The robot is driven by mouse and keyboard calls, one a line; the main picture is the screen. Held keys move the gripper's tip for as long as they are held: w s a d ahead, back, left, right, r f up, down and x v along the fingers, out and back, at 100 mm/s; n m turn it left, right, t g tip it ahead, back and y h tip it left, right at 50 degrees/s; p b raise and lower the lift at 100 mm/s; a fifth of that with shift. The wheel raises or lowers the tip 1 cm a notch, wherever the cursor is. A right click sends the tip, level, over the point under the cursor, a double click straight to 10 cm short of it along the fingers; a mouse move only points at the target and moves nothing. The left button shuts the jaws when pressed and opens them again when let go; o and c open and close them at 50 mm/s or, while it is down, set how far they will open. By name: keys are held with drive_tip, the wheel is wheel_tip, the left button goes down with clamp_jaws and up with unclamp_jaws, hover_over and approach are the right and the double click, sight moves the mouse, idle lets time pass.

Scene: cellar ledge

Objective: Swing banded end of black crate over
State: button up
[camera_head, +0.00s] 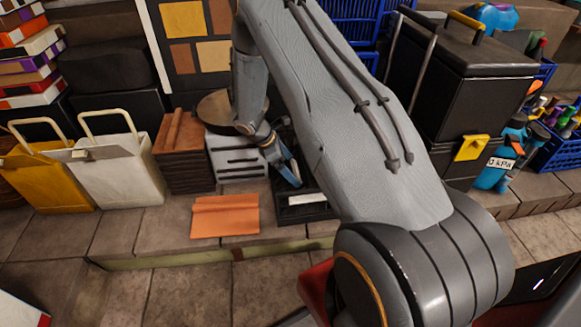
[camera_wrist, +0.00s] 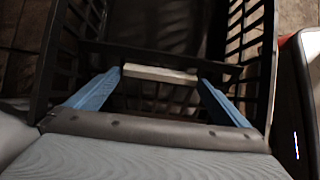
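The black crate (camera_head: 288,215) sits on the ledge, low and partly hidden behind my arm in the head view. A pale band (camera_head: 307,199) marks its near end. In the wrist view the crate's slatted black side walls (camera_wrist: 262,50) rise at left and right, and the pale band (camera_wrist: 160,74) lies across the middle. My gripper (camera_wrist: 159,79) is open, its two blue fingers apart, with tips close to the band's two ends. I cannot tell whether they touch it. In the head view my gripper (camera_head: 289,172) is over the crate.
An orange tile (camera_head: 225,216) lies left of the crate near the ledge's front edge. Behind it are stacked brown tiles (camera_head: 184,155) and a white slotted box (camera_head: 237,158). A white bag (camera_head: 118,172) stands further left. A large black case (camera_head: 455,90) stands right.

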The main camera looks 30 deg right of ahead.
drive_tip(key=shift+d+r, duration=0.1)
wheel_tip(320, 180, up, 10)
drive_tip(key=p, duration=0.3)
